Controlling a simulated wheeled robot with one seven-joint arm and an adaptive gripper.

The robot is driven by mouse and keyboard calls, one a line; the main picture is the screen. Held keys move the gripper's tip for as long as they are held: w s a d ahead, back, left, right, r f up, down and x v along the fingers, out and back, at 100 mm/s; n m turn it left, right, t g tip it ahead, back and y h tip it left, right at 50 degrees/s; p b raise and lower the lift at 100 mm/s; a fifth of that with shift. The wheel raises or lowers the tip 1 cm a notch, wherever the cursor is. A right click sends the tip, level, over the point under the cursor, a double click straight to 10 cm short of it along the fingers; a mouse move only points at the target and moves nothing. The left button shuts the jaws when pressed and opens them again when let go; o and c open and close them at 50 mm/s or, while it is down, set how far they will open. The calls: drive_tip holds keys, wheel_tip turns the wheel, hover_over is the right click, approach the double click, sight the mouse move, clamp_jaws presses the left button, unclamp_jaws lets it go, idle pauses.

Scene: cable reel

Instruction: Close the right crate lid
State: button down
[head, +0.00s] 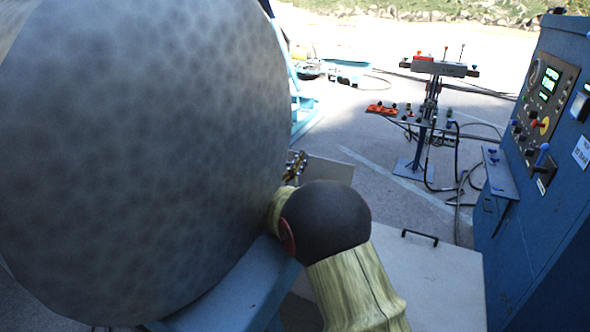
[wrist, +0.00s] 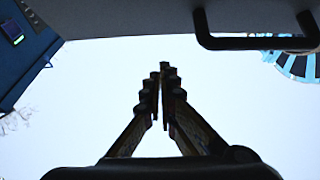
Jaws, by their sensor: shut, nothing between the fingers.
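A pale flat crate lid (head: 435,285) with a black bar handle (head: 420,238) lies at the lower right of the head view, left of the blue cabinet. A smaller pale panel (head: 328,171) shows behind my arm; I cannot tell which crate it belongs to. In the wrist view, a grey panel (wrist: 130,18) with a black handle (wrist: 258,40) crosses the top, and my gripper (wrist: 162,72) points up towards it. Its fingers are together and hold nothing. I cannot tell whether they touch the panel.
A blue control cabinet (head: 545,190) with buttons and a lever stands at the right. A stand with controls (head: 430,110) and loose cables is further back.

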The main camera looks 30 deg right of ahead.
drive_tip(key=d, duration=0.1)
drive_tip(key=w+d+f, duration=0.1)
drive_tip(key=w+d, duration=0.1)
drive_tip(key=shift+w+d+f+b, duration=0.1)
drive_tip(key=shift+d+f+b, duration=0.15)
drive_tip(key=shift+d+b, duration=0.05)
